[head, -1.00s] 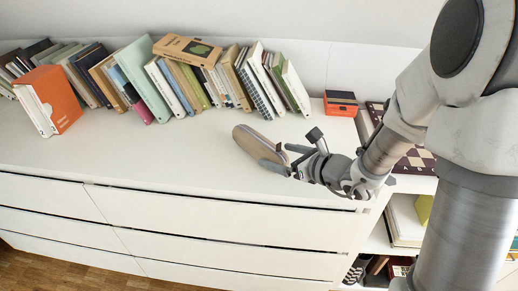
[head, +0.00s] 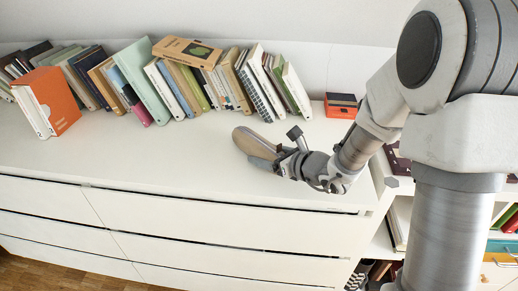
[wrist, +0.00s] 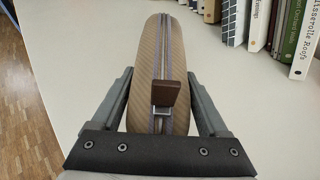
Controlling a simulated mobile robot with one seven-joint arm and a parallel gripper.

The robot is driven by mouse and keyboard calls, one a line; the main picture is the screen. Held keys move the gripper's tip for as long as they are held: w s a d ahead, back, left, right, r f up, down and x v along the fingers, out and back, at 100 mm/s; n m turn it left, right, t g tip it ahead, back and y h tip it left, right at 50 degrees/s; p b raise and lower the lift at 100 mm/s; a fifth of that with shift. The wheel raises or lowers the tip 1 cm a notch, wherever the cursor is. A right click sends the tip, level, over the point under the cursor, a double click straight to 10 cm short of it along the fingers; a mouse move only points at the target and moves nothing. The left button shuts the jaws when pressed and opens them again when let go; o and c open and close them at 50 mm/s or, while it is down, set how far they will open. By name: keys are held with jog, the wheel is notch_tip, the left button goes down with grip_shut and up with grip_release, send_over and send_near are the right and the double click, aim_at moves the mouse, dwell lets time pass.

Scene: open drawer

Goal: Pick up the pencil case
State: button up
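The pencil case (head: 250,139) is a long, rounded brown case lying on the white dresser top, right of centre in the head view. In the wrist view the pencil case (wrist: 147,60) shows ribbed tan sides, a bluish zip along its middle and a dark brown pull tab. My gripper (head: 276,150) is at its near right end. In the wrist view my gripper (wrist: 160,75) is open, with one finger on each side of the case. The gaps beside the case are narrow, and contact cannot be made out. My gripper hides the case's near end.
A row of leaning books (head: 190,85) stands along the wall behind. An orange-covered book block (head: 55,100) is at the left, and a small orange and black box (head: 341,105) at the back right. The dresser top (head: 150,165) is clear to the left of the case.

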jog(key=shift+r, duration=0.1)
grip_shut()
